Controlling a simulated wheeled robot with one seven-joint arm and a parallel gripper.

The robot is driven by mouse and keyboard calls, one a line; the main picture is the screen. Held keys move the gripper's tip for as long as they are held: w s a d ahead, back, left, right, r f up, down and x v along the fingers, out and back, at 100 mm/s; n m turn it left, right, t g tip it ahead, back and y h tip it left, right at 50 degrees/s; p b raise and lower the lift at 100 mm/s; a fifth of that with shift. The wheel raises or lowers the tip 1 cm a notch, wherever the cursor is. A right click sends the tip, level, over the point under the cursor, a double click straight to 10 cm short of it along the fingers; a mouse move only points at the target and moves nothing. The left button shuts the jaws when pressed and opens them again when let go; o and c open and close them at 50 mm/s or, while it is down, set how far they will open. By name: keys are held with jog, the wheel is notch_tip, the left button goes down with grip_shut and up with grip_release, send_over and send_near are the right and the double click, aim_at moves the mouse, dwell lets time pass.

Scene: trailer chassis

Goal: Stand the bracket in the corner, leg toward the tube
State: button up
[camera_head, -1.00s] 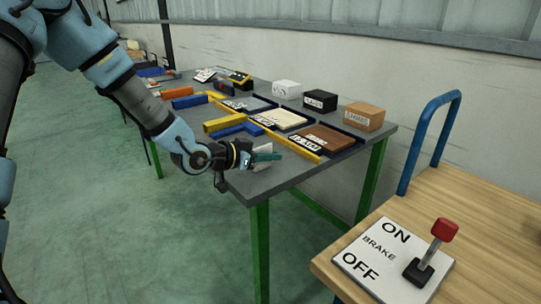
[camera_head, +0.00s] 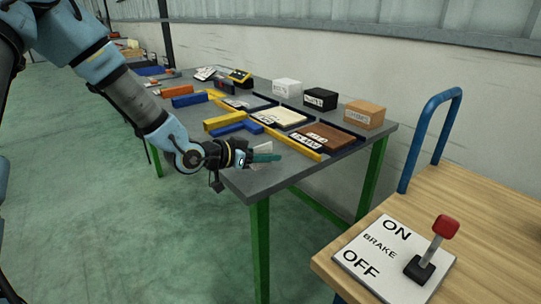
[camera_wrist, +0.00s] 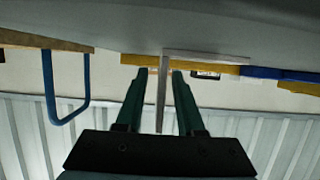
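The bracket (camera_wrist: 207,57) is a pale grey angled plate in the wrist view. One leg lies across the top. The other is seen edge-on between the teal fingers of my gripper (camera_wrist: 161,72), with a gap on each side. My gripper is open around this leg. In the head view my gripper (camera_head: 264,157) is low over the near end of the table, and the bracket is small and partly hidden there. A long yellow tube (camera_head: 296,147) runs along the table beyond it. A short yellow tube (camera_head: 225,120) and a blue tube (camera_head: 236,128) lie behind my gripper.
The grey table (camera_head: 262,184) holds trays with brown, cream and grey plates. White, black and tan boxes (camera_head: 364,114) stand along its back. A wooden cart (camera_head: 480,220) with a blue handle and a brake lever (camera_head: 434,251) stands at the right, with clear floor between.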

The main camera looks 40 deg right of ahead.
jog(key=v, duration=0.9)
jog(key=shift+w+a+f, duration=0.1)
jog(key=shift+w+a, duration=0.05)
jog(key=shift+a, duration=0.15)
